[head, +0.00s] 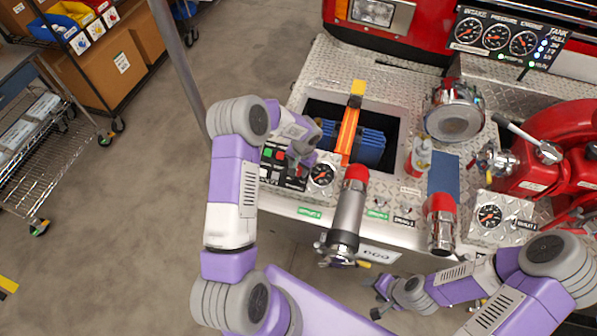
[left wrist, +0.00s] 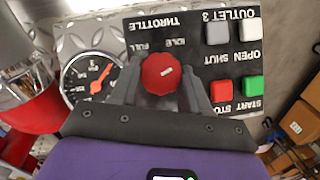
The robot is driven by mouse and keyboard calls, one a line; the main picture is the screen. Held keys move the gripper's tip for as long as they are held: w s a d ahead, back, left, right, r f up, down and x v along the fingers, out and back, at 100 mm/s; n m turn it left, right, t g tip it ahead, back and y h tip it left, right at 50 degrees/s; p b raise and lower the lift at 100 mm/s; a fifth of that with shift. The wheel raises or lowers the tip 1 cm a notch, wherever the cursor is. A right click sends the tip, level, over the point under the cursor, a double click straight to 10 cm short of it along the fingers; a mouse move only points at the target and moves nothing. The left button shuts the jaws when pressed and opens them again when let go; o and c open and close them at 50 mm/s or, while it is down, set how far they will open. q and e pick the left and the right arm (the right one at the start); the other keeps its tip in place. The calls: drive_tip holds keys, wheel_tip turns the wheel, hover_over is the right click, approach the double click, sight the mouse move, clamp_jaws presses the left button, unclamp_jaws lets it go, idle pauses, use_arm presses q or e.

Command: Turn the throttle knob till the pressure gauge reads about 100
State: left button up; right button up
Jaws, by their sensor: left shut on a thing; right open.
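The red throttle knob (left wrist: 160,74) sits on a black control panel (left wrist: 222,62) under the THROTTLE label in the left wrist view. My left gripper (left wrist: 162,82) is shut on the knob, one finger on each side. A round black gauge with an orange needle (left wrist: 90,78) is beside the panel in the left wrist view, and it also shows in the head view (head: 321,174). Its exact reading is too small to tell. In the head view my left gripper (head: 297,163) is over the panel and hides the knob. My right gripper (head: 378,299) is open and empty, low in front of the bumper.
Red-collared metal nozzles (head: 346,220) (head: 440,225) stand along the bumper's front edge. A second small gauge (head: 489,215) is at the right. Intake, pressure and tank gauges (head: 495,37) are at the top right. A wire rack cart (head: 40,150) stands at the left, with open floor between.

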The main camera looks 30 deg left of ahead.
use_arm(q)
drive_tip(key=m+y+b, duration=0.1)
drive_tip(key=m+b, duration=0.1)
drive_tip(key=b, duration=0.1)
drive_tip(key=m+t+y+b, duration=0.1)
drive_tip(key=m+y+b, duration=0.1)
drive_tip(key=m+b, duration=0.1)
drive_tip(key=m+y+b, duration=0.1)
drive_tip(key=m+b, duration=0.2)
drive_tip(key=shift+s+d+f+t, duration=0.1)
drive_tip(key=shift+d+f+t, duration=0.2)
drive_tip(key=m+t+y+b, duration=0.1)
drive_tip(key=m+b, duration=0.2)
drive_tip(key=m+t+b, duration=0.2)
drive_tip(key=m+b, duration=0.1)
drive_tip(key=b, duration=0.1)
drive_tip(key=m+t+y+b, duration=0.1)
drive_tip(key=m+b, duration=0.2)
drive_tip(key=b, duration=0.1)
drive_tip(key=shift+s+f+m+y, duration=0.1)
drive_tip(key=shift+s+m+y, duration=0.2)
drive_tip(key=shift+s+m, duration=0.1)
drive_tip(key=shift+m+t+b, duration=1.1)
drive_tip(key=shift+m+b, duration=0.5)
drive_tip(key=shift+b, duration=0.05)
drive_tip(key=shift+r, duration=0.2)
drive_tip(key=o, duration=1.1)
drive_tip(key=shift+c, duration=0.2)
drive_tip(key=shift+f, duration=0.1)
